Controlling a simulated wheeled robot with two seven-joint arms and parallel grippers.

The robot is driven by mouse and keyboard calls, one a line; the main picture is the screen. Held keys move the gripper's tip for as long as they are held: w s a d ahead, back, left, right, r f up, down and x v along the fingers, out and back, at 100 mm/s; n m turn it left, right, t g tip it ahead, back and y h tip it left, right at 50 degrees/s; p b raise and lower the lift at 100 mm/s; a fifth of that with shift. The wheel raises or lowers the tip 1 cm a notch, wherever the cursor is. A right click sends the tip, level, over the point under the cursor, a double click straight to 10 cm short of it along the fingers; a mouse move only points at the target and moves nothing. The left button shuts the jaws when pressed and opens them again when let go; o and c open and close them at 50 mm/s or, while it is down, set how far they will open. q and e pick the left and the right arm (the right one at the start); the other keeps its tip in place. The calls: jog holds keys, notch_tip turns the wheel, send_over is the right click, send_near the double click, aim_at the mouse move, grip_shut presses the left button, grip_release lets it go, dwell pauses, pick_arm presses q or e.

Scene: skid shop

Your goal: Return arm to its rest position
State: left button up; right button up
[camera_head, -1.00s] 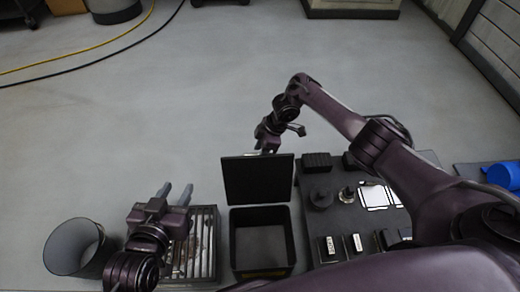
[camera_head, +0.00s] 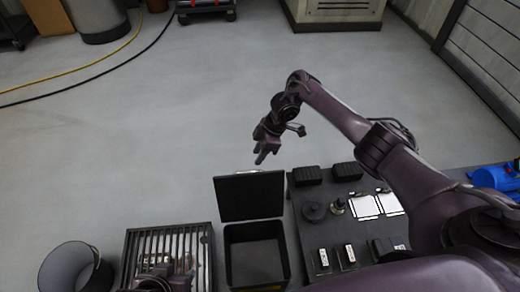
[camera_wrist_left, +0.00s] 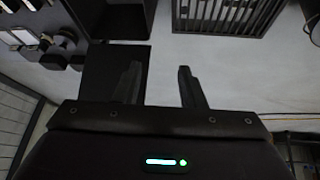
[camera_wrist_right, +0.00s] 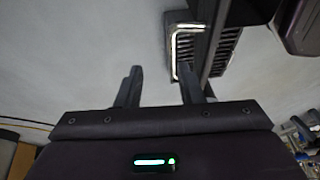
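My right arm (camera_head: 340,115) reaches in from the right in the head view and bends out over the floor. Its gripper (camera_head: 262,157) hangs above and beyond the raised lid (camera_head: 248,197) of a black box (camera_head: 229,262). In the right wrist view the right gripper (camera_wrist_right: 160,88) is open, with nothing between its fingers. My left gripper (camera_head: 160,280) is only partly visible at the bottom edge of the head view, in front of the slatted rack. In the left wrist view the left gripper (camera_wrist_left: 158,88) is open and empty.
A dark mat (camera_head: 310,235) at right holds black blocks, round parts and white cards. A slatted rack (camera_head: 205,240) and a grey bin (camera_head: 70,268) stand at left. A blue object (camera_head: 498,177) lies at far right.

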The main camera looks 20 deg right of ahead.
jog(key=shift+s+d+r, duration=0.1)
jog(key=shift+r, duration=0.15)
dwell(0.3)
